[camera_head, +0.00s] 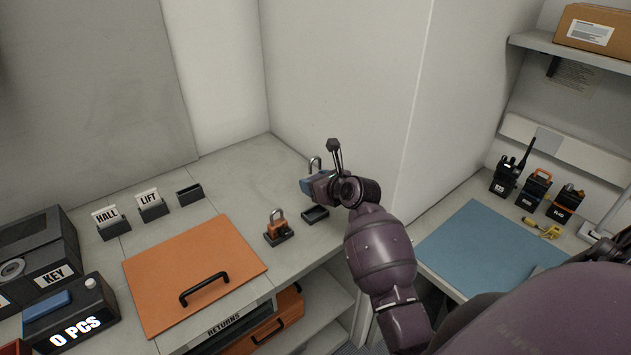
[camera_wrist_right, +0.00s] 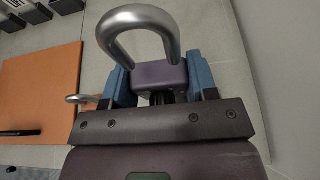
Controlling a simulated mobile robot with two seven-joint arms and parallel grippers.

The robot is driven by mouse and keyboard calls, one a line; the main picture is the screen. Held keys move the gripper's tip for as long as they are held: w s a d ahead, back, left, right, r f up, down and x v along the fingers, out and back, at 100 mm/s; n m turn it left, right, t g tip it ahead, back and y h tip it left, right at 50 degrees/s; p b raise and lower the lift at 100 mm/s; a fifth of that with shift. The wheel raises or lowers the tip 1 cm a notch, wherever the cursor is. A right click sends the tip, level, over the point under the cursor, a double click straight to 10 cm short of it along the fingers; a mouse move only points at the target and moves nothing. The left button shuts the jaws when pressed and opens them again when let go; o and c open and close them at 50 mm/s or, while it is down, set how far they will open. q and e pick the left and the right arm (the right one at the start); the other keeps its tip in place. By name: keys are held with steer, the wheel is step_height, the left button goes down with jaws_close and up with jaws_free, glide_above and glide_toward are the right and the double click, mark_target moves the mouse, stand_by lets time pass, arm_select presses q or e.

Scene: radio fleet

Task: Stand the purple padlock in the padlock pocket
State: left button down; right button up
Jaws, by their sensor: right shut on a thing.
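My right gripper (camera_head: 311,185) is shut on the purple padlock. In the right wrist view the padlock's purple body (camera_wrist_right: 158,74) sits between the two blue fingers, with its thick steel shackle (camera_wrist_right: 128,17) clear of them. In the head view mainly the grey shackle (camera_head: 315,162) shows above the gripper; the body is mostly hidden. A small black pocket (camera_head: 315,214) with nothing visible in it lies on the counter just below the gripper, apart from it. An orange padlock (camera_head: 277,221) stands upright in a similar black pocket to the left. My left gripper is out of view.
An orange board with a black handle (camera_head: 190,270) lies on the counter. HALL (camera_head: 106,217) and LIFT (camera_head: 150,200) card holders and an empty black holder (camera_head: 190,194) stand behind it. A wall rises close right of the pocket. Radios (camera_head: 505,178) stand by a blue mat (camera_head: 485,245).

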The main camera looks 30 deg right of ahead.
steer(key=shift+f+b, duration=0.45)
steer(key=shift+f, duration=0.75)
steer(key=shift+f+b, duration=0.45)
steer(key=shift+f, duration=0.75)
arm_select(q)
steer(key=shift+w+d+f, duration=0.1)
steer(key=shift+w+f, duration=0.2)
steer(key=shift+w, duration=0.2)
arm_select(e)
steer(key=shift+f, duration=0.4)
arm_select(q)
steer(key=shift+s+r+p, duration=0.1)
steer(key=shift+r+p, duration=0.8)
steer(key=shift+p, duration=0.05)
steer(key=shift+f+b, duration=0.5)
steer(key=shift+b, duration=0.05)
arm_select(e)
steer(key=shift+f, duration=1.2)
steer(key=o, duration=1.2)
